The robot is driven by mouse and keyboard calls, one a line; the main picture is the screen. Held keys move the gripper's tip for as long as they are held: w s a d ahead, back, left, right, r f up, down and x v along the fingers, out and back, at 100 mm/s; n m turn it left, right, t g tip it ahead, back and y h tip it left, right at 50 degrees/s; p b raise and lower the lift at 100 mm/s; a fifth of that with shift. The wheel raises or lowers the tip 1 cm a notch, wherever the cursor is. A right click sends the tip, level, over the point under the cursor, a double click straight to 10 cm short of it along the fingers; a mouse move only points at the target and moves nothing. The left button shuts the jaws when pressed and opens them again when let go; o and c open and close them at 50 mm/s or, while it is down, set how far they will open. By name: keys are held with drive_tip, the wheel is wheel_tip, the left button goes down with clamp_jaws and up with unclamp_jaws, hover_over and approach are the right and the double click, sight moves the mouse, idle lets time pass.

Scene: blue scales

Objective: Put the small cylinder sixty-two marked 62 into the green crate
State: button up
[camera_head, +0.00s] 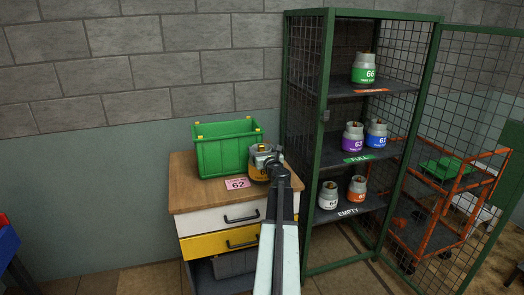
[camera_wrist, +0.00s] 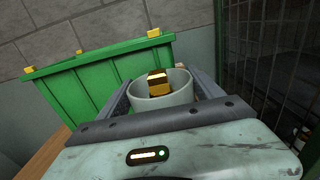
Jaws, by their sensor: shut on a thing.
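The small cylinder (camera_head: 259,172) is grey at its collar with an orange-yellow band; its number cannot be read here. In the wrist view its grey collar and brass valve (camera_wrist: 163,91) show between the two fingers. My gripper (camera_head: 268,163) is shut on it, above or at the right part of the cabinet top; I cannot tell if it touches the top. The green crate (camera_head: 226,155) stands on the cabinet just left of the cylinder, and in the wrist view its wall (camera_wrist: 85,92) is to the left. The crate's inside is mostly hidden.
A pink card (camera_head: 237,184) marked 62 lies before the crate on the wooden cabinet (camera_head: 195,198). A green mesh cage (camera_head: 325,90) with several other cylinders on shelves stands close on the right, its door open. An orange cart (camera_head: 420,225) is beyond it.

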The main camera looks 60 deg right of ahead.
drive_tip(key=o, duration=2.1)
drive_tip(key=shift+s+a+r, duration=0.1)
drive_tip(key=shift+s+a, duration=0.15)
drive_tip(key=v, duration=1.1)
drive_tip(key=shift+s+a, duration=0.15)
drive_tip(key=shift+s, duration=0.05)
